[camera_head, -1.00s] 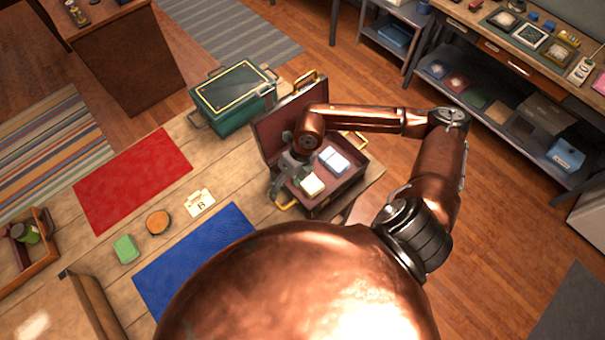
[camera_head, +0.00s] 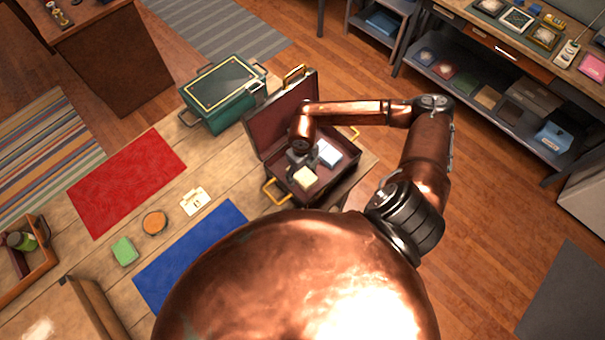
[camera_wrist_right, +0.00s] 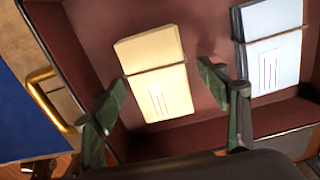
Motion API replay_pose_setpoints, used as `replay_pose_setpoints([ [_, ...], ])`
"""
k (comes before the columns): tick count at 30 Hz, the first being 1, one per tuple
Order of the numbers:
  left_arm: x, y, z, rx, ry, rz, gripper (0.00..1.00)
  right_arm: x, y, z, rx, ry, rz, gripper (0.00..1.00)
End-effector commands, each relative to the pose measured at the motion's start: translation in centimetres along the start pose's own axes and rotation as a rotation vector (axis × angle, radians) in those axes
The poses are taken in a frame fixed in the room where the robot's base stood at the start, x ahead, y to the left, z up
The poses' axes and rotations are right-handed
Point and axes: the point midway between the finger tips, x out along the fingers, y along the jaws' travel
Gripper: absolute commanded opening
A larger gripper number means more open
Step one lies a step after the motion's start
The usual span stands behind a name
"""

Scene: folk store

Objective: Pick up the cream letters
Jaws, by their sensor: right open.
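The cream letters (camera_head: 305,178) are a tied bundle lying in an open dark red case (camera_head: 345,189) on the table. In the right wrist view the cream letters (camera_wrist_right: 158,75) lie flat with a dark string around them. My right gripper (camera_wrist_right: 160,90) is open above the case, its two fingers on either side of the near part of the bundle, not visibly touching it. In the head view my right gripper (camera_head: 301,160) partly hides the case's inside. A pale blue-white bundle (camera_head: 328,153) lies beside the cream one, also in the wrist view (camera_wrist_right: 270,45). My left gripper is not visible.
A green box (camera_head: 222,92) stands left of the case. A red mat (camera_head: 127,180), a blue mat (camera_head: 190,255), a card (camera_head: 195,201), an orange round item (camera_head: 154,222) and a green block (camera_head: 124,251) lie on the table. The case walls and raised lid surround the bundles.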

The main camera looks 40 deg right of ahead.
Motion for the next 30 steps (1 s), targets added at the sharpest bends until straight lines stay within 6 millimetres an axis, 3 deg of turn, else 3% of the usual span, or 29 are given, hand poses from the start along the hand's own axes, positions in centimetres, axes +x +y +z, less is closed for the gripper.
replay_pose_setpoints([
  [5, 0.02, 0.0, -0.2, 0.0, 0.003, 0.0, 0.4, -0.01, -0.01, 0.06, 0.0, -0.001, 0.0, 0.67],
  [24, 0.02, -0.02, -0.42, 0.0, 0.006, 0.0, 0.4, -0.06, -0.01, 0.08, 0.0, -0.002, 0.0, 0.23],
  [30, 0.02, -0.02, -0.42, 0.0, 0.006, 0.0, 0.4, -0.08, 0.0, 0.09, -0.001, -0.002, 0.0, 0.22],
])
